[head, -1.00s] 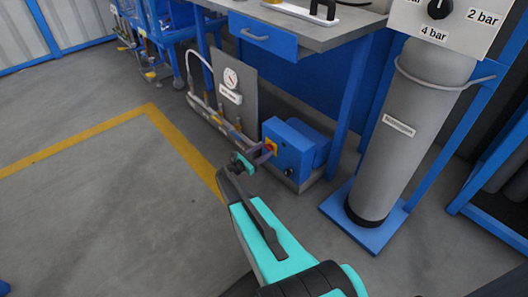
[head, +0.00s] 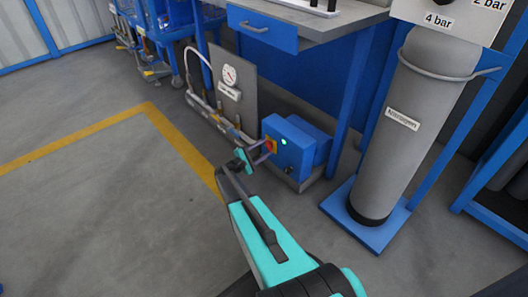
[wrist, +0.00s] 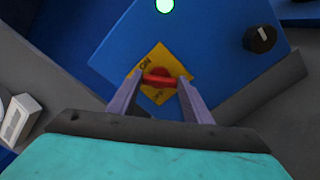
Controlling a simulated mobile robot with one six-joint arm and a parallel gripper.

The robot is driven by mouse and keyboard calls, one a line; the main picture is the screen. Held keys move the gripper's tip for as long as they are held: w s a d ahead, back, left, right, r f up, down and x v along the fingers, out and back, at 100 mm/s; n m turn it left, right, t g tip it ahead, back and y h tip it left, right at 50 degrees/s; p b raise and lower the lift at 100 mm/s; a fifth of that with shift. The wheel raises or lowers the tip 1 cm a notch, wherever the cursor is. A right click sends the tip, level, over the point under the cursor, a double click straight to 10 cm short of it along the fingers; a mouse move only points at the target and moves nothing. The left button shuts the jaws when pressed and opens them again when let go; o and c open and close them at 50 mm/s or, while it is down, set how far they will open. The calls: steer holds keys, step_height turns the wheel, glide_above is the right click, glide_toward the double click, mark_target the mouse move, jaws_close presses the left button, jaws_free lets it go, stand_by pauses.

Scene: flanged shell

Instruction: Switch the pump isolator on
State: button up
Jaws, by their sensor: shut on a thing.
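The pump isolator is a red rotary handle (wrist: 158,79) on a yellow plate (wrist: 152,98) marked ON and OFF, on the front of a blue box (head: 291,152). In the wrist view the handle lies roughly crosswise between the two fingers of my gripper (wrist: 160,82), which is shut on it. In the head view my gripper (head: 262,152) reaches the box's front from the left. A green lamp (wrist: 165,5) glows above the plate; it also shows in the head view (head: 283,142).
A black knob (wrist: 260,39) sits on the same box face. A pressure gauge (head: 230,75) and pipes stand left of the box. A grey nitrogen cylinder (head: 400,135) stands to the right on a blue base. A workbench (head: 318,22) is above. Open floor lies left.

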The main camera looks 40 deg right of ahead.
steer(key=m+b, duration=0.2)
steer(key=m, duration=0.1)
steer(key=m+b, duration=0.1)
steer(key=shift+s+f+m, duration=0.15)
steer(key=shift+f+m, duration=0.1)
steer(key=shift+m, duration=0.05)
steer(key=shift+m+b, duration=0.95)
steer(key=shift+m, duration=0.55)
steer(key=shift+r, duration=0.1)
steer(key=o, duration=1.1)
steer(key=shift+c, duration=0.2)
